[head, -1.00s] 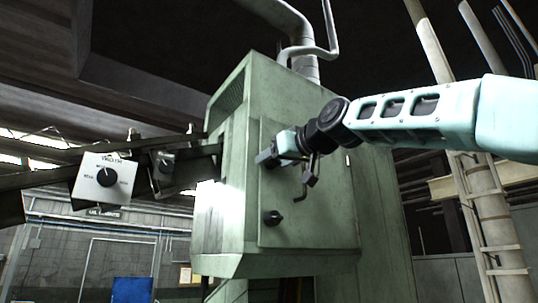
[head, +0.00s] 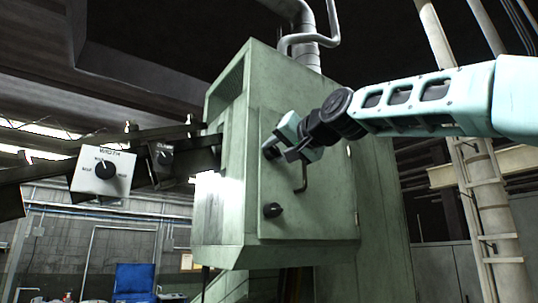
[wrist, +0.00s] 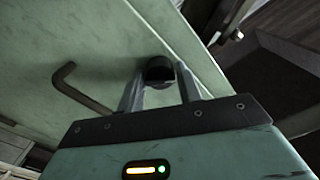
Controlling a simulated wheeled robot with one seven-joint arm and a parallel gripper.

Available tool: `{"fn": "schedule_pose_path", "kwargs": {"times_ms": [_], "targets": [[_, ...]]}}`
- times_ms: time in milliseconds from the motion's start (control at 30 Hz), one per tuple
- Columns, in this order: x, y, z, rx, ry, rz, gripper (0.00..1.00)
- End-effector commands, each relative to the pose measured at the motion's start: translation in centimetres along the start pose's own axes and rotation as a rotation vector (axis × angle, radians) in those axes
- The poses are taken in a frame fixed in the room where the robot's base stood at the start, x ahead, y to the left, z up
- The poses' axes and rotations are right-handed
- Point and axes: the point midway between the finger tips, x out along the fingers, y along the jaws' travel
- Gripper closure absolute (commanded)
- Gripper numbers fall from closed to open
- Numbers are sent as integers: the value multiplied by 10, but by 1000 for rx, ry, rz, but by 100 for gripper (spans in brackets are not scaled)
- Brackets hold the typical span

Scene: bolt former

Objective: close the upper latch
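The upper latch (head: 270,152) is a black knob on the door of the pale green cabinet. The lower latch (head: 272,210) is a similar black knob further down the door's left side. My gripper (head: 286,140) is at the upper latch, with its fingers spread apart. In the wrist view the black upper latch (wrist: 160,70) lies between the two fingertips of my gripper (wrist: 161,78). Whether the fingers touch the knob cannot be told. My gripper partly covers the upper latch in the head view.
A bent door handle (head: 303,178) sticks out just right of and below my gripper; it also shows left of the fingers in the wrist view (wrist: 75,85). A grey control box (head: 102,172) hangs at left. A blue chair (head: 133,282) stands far below.

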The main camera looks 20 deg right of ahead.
Motion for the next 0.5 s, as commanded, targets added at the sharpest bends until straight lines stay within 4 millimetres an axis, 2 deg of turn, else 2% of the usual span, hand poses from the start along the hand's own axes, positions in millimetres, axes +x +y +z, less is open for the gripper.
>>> {"fn": "schedule_pose_path", "kwargs": {"times_ms": [33, 100, 267, 500], "targets": [[0, 0, 0, 0, 0, 0, 80], [0, 0, 0, -1, 0, 0, 99], [0, 1, 1, -38, 1, 0, 100], [0, 2, 1, -299, 1, 2, 100]]}}
